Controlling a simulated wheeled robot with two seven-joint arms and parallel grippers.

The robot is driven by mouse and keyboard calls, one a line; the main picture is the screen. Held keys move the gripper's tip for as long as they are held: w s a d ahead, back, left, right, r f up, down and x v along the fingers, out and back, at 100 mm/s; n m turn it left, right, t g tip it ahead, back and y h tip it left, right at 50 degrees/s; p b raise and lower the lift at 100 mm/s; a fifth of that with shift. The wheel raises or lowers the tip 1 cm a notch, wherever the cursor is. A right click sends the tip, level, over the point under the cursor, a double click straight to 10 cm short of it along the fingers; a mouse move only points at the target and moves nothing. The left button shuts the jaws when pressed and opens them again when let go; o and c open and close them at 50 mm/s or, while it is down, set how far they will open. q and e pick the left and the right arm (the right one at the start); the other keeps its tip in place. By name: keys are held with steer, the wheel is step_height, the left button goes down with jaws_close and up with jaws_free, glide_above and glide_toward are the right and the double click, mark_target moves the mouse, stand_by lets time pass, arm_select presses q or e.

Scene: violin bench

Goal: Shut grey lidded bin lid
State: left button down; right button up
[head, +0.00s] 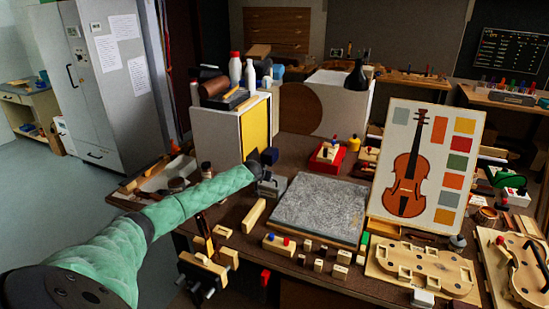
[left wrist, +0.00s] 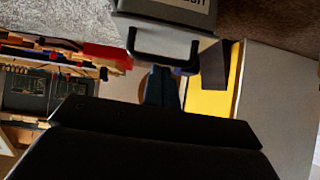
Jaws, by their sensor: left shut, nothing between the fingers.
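The small grey bin (head: 271,188) stands on the brown bench, left of the grey stone slab. In the left wrist view the grey bin (left wrist: 170,23) is at the top edge, with part of a label and a dark U-shaped handle (left wrist: 163,57). I cannot tell how far its lid is open. My left gripper (head: 262,157) is just above and behind the bin in the head view. In the left wrist view its dark fingers (left wrist: 160,86) are shut and empty, close to the handle; contact is unclear. My right gripper is not in view.
A white cabinet with a yellow panel (head: 255,130) stands close behind my left gripper, with bottles on top. The grey slab (head: 318,208) lies right of the bin. A wooden block (head: 254,215) lies in front. A violin picture board (head: 425,165) stands at right.

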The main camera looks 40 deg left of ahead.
arm_select(q)
steer(key=shift+s+d+f, duration=0.1)
steer(key=shift+s+f, duration=0.2)
steer(key=shift+f, duration=0.05)
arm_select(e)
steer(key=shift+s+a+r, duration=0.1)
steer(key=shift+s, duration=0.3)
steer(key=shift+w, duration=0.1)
